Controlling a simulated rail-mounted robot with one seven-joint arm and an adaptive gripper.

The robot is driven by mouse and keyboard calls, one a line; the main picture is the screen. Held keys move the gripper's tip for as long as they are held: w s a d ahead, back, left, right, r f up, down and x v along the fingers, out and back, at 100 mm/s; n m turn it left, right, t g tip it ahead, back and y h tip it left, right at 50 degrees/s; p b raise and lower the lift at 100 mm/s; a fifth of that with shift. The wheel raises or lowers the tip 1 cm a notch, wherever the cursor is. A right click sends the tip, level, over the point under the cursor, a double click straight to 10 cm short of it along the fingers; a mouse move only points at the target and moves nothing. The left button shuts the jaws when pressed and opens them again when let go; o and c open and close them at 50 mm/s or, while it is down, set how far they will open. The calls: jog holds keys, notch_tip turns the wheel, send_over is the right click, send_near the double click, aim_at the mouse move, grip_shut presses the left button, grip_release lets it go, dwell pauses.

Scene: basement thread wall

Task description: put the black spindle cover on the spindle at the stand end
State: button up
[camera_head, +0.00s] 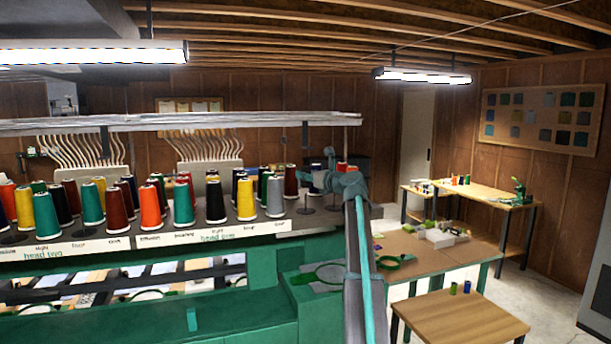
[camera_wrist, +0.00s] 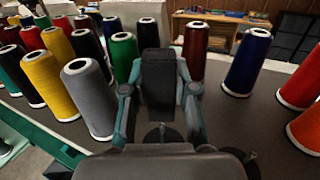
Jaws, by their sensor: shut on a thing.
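My gripper (camera_wrist: 158,105) is shut on the black spindle cover (camera_wrist: 158,68), a dark block-like piece between its two fingers in the wrist view. Below the cover, a bare spindle (camera_wrist: 162,128) rises from a round dark base on the stand; the cover appears apart from it. In the head view my gripper (camera_head: 322,181) is over the right end of the thread stand, beside a bare spindle (camera_head: 306,203). The cover cannot be made out clearly there. A second spindle tip (camera_wrist: 250,156) shows partly behind the gripper in the wrist view.
Close by stand a grey cone (camera_wrist: 92,102), a green cone (camera_wrist: 124,58), a dark red cone (camera_wrist: 194,52), a blue cone (camera_wrist: 248,62) and red-orange cones (camera_wrist: 301,80) at right. A brown table (camera_head: 425,262) stands right.

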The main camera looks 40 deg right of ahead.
notch_tip(320, 180, down, 6)
jog(key=b, duration=0.4)
jog(key=shift+r, duration=0.1)
jog(key=shift+f, duration=0.8)
jog(key=shift+f, duration=0.35)
dwell(0.4)
jog(key=o, duration=0.9)
